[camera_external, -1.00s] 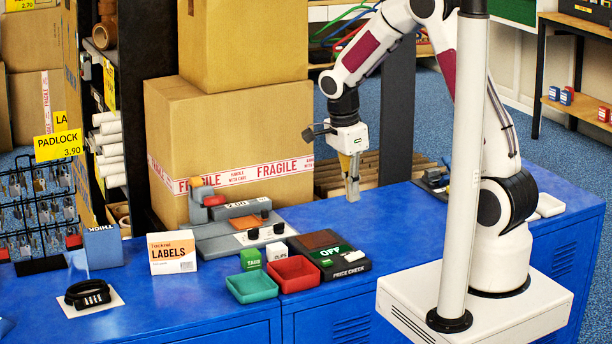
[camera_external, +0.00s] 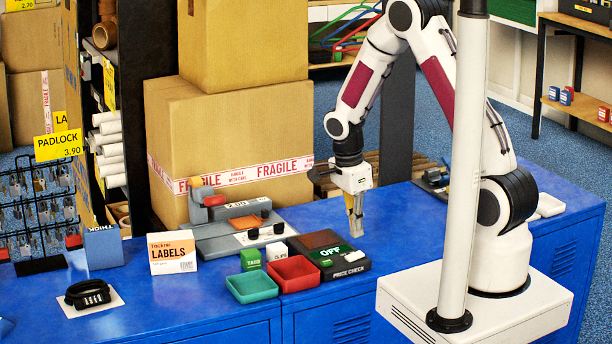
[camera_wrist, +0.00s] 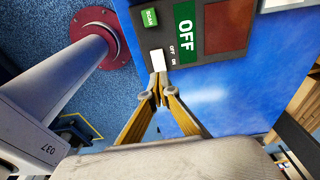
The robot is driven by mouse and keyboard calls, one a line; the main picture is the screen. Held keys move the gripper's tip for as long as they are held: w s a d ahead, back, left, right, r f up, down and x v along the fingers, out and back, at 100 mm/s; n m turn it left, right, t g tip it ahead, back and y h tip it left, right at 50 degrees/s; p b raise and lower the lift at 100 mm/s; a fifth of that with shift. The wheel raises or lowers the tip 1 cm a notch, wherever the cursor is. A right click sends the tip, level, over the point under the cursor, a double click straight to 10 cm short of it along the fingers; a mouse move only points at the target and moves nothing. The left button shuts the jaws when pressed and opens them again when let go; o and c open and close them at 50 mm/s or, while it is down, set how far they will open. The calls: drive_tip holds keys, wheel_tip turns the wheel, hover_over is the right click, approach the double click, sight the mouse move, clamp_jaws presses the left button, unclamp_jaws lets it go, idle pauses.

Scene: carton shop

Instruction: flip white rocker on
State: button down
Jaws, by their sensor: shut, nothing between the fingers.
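The white rocker (camera_wrist: 157,60) sits on the dark price check device, beside small OFF and ON marks, in the wrist view. The device's green display (camera_wrist: 186,33) reads OFF. In the outside view the price check device (camera_external: 345,268) lies on the blue counter, and the rocker (camera_external: 355,256) is a small pale patch near its right side. My gripper (camera_wrist: 158,88) is shut and empty, its fingertips pointing at the rocker's near end in the wrist view. In the outside view my gripper (camera_external: 355,232) hangs just above and behind the device. Whether the tips touch the rocker cannot be told.
A green SCAN button (camera_wrist: 150,17) is by the rocker. Red tray (camera_external: 294,274) and green tray (camera_external: 252,286) stand left of the device. A grey machine with black knobs (camera_external: 240,232) is behind them.

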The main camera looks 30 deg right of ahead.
sight(354, 255)
drive_tip(key=shift+d+f, duration=0.15)
drive_tip(key=shift+f, duration=0.95)
drive_tip(key=shift+d+f, duration=0.15)
drive_tip(key=shift+f, duration=0.95)
drive_tip(key=shift+d+f, duration=0.2)
drive_tip(key=shift+f, duration=0.2)
drive_tip(key=shift+a, duration=0.15)
drive_tip(key=shift+a+r, duration=0.1)
drive_tip(key=shift+a, duration=0.6)
drive_tip(key=shift+r, duration=0.2)
wheel_tip(354, 255, up, 14)
drive_tip(key=a, duration=0.2)
drive_tip(key=shift+f, duration=0.2)
